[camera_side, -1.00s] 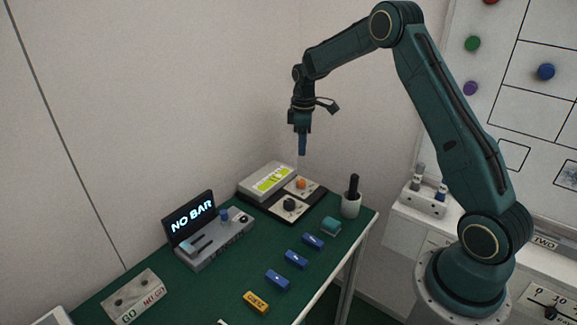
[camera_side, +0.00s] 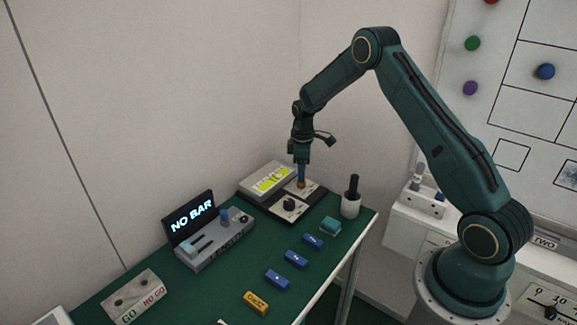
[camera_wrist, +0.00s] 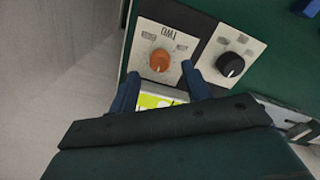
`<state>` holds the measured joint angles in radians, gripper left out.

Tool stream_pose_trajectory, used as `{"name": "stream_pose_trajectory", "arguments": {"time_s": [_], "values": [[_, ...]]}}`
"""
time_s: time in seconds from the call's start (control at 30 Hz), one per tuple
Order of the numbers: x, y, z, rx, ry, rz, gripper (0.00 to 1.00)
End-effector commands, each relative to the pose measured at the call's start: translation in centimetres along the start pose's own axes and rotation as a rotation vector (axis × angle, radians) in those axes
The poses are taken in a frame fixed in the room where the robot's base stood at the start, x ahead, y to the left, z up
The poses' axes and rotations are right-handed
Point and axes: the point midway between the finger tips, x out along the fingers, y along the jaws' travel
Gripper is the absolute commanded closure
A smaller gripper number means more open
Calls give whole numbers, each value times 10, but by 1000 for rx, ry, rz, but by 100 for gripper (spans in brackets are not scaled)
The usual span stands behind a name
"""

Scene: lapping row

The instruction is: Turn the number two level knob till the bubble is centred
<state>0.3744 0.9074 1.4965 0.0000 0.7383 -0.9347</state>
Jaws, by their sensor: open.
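The orange knob (camera_wrist: 160,61) sits on a white plate (camera_wrist: 146,36) whose lettering appears to read TWO, upside down in the wrist view. In the side view my gripper (camera_side: 301,186) is low over this knob and hides most of it. In the wrist view my gripper (camera_wrist: 158,80) is open, its two blue fingers apart, with the orange knob beyond and between their tips. A box with a yellow-green level window (camera_side: 268,180) stands behind the knobs. The window shows partly between the fingers in the wrist view (camera_wrist: 152,101). I cannot make out the bubble's position.
A black knob (camera_side: 289,204) on its own white plate is close beside the orange one. A white cup with a black handle (camera_side: 351,197) stands to the right. A NO BAR display unit (camera_side: 193,219) and several blue blocks (camera_side: 296,260) share the green table.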

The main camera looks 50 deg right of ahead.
Motion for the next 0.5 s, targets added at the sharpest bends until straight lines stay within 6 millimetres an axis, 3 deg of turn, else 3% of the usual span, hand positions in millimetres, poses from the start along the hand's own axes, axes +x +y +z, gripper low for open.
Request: {"name": "stream_pose_trajectory", "arguments": {"time_s": [0.2, 0.5], "values": [[26, 0, 0, 0, -1, -1, 52], [38, 0, 0, 0, 0, 1, 52]]}}
